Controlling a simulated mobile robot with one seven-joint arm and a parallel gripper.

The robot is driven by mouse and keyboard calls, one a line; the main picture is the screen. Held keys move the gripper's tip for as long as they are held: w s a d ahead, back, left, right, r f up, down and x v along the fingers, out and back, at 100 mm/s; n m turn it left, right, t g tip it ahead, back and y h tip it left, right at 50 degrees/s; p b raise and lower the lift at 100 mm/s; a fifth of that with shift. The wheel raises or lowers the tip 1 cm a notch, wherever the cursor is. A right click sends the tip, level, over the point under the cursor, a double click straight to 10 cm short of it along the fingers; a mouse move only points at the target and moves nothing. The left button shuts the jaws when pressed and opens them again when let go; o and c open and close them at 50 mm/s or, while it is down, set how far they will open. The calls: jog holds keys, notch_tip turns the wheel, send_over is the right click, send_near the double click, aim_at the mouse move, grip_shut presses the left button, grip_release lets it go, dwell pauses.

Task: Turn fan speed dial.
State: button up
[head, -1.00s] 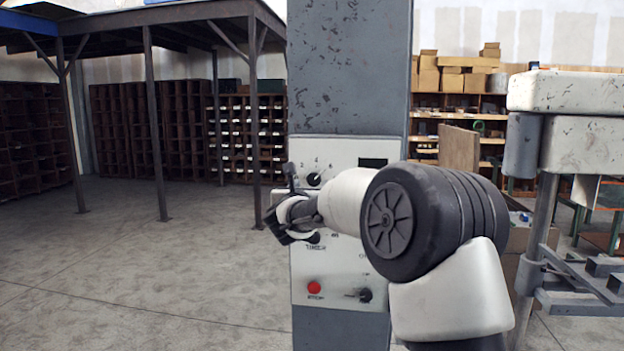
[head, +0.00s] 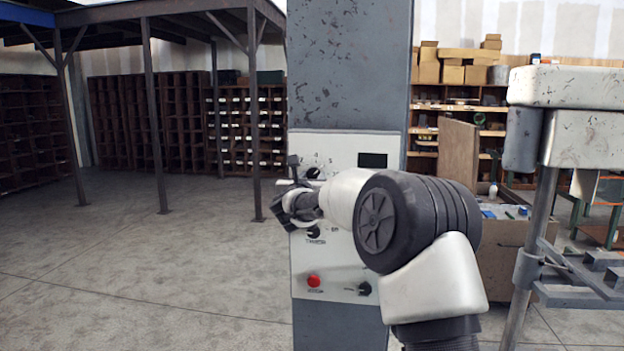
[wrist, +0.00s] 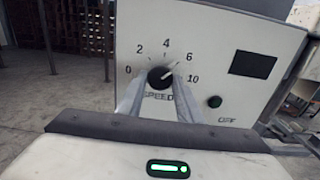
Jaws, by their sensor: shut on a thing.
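The fan speed dial (wrist: 160,77) is a round black knob with a white pointer mark, above the word SPEED on a white panel. Its scale shows 0, 2, 4, 6 and 10. The pointer is tilted to the upper right, roughly toward 6. My gripper (wrist: 163,85) is shut on the dial, with one finger at its left and one at its right. In the head view the dial (head: 313,173) shows just beyond my dark gripper (head: 297,183), which comes in from the right; the fingertips are hard to make out there.
The white control panel (head: 340,262) on a grey column also bears a timer dial (head: 313,232), a red stop button (head: 313,281), a lower knob (head: 365,288) and a dark display (head: 372,160). Floor at left is clear.

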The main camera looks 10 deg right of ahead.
jog(key=shift+n, duration=0.4)
jog(key=shift+n+b, duration=0.7)
jog(key=shift+n, duration=0.2)
jog(key=n, duration=0.3)
jog(key=shift+n+b, duration=0.3)
jog(key=n, duration=0.3)
jog(key=shift+n, duration=0.3)
jog(key=n+p, duration=0.1)
jog(key=n, duration=0.2)
jog(key=shift+r+n, duration=0.1)
jog(key=shift+n, duration=0.3)
jog(key=n+p, duration=0.1)
jog(key=n, duration=0.2)
jog(key=shift+r+n, duration=0.1)
jog(key=shift+n, duration=0.2)
jog(key=n+p, duration=0.2)
jog(key=n, duration=0.1)
jog(key=shift+n, duration=0.3)
jog(key=n+p, duration=0.2)
jog(key=n, duration=0.3)
jog(key=shift+n, duration=0.4)
jog(key=shift+n+p, duration=0.3)
